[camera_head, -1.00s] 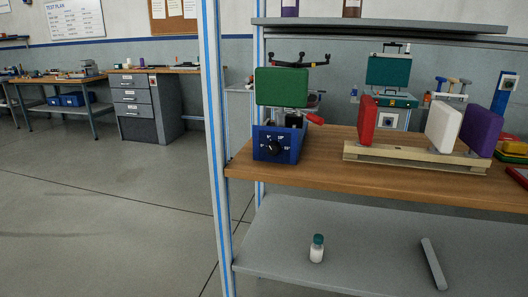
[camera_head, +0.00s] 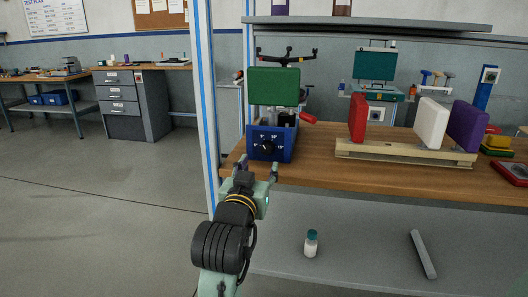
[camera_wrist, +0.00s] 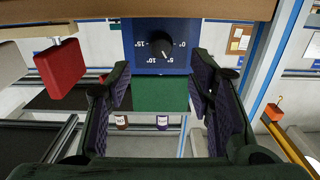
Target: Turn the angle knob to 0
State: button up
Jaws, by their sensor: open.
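The angle knob (camera_head: 267,146) is a small black dial on the front of a blue box (camera_head: 285,142), with white degree marks around it. In the wrist view, which is upside down, the knob (camera_wrist: 163,48) sits near the top, with 0°, 5°, 10° and 15° readable. I cannot tell for sure which mark its pointer faces. My gripper (camera_head: 259,167) is open and empty, with its fingers in front of and a little below the box in the head view. In the wrist view, the fingers (camera_wrist: 160,82) stand on either side, apart from the knob.
A green pad (camera_head: 274,87) stands above the box, with a red lever (camera_head: 307,117) beside it. The wooden shelf (camera_head: 330,175) also holds a rack with red, white and purple pads (camera_head: 433,124). A blue-striped post (camera_head: 205,100) stands left of the box.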

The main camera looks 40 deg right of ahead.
aim_at(266, 150)
jog(key=p+x, duration=0.1)
jog(key=x, duration=0.7)
jog(key=shift+w+d, duration=0.25)
jog(key=shift+w, duration=0.05)
jog(key=shift+c, duration=0.4)
grip_shut()
